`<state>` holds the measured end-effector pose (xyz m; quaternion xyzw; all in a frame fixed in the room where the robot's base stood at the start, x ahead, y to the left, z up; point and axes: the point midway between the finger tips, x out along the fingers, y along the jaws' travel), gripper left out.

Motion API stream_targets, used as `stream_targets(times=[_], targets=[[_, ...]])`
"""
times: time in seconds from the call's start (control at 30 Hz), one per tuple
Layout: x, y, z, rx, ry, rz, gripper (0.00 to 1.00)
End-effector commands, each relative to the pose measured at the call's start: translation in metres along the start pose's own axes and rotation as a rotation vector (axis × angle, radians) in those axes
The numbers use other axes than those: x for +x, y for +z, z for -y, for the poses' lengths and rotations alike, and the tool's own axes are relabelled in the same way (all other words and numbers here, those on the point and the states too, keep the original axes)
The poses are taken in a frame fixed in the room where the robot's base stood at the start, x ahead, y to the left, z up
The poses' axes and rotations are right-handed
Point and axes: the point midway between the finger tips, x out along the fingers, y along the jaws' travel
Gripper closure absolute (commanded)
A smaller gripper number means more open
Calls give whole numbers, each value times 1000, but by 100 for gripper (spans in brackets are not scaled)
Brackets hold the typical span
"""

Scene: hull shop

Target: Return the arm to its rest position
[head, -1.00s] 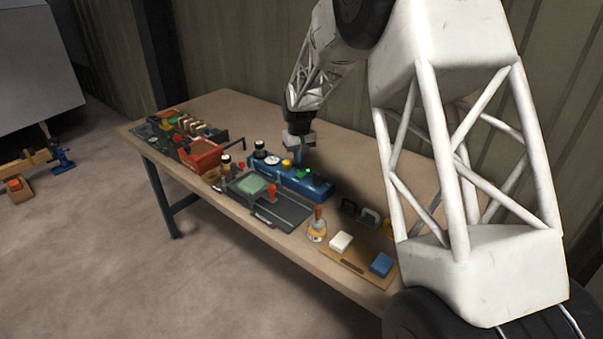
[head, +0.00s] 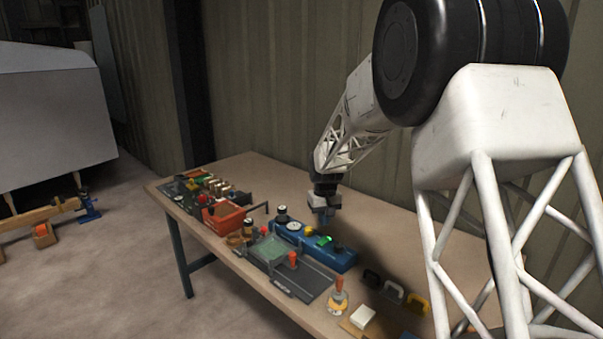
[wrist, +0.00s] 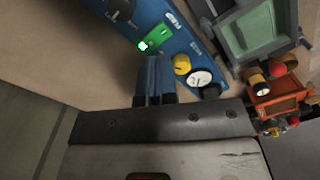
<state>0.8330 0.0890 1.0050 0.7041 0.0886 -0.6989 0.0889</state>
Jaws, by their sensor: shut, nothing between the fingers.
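My gripper (head: 323,218) hangs from the white lattice arm, pointing down, just behind and above the blue panel box (head: 338,260) on the workbench. In the wrist view the gripper fingers (wrist: 154,82) are together with nothing between them. Their tips appear over the edge of the blue box (wrist: 165,18), near its lit green button (wrist: 155,40) and yellow knob (wrist: 181,65). I cannot tell whether they touch it.
A grey tray with a green screen (head: 270,250) lies in front of the blue box. A red bin (head: 225,220) stands to the left. An orange-handled tool (head: 339,297), a white block (head: 362,316) and several handles (head: 392,291) are nearer. The wall (head: 290,80) rises behind the bench (head: 240,170).

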Motion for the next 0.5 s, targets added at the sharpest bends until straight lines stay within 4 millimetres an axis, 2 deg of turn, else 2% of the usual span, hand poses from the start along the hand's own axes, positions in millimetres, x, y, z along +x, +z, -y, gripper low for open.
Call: stream_targets(times=[0.17,0.5], targets=[[-31,32,-2,18,3,-18,100],[-87,113,-4,62,10,-54,100]])
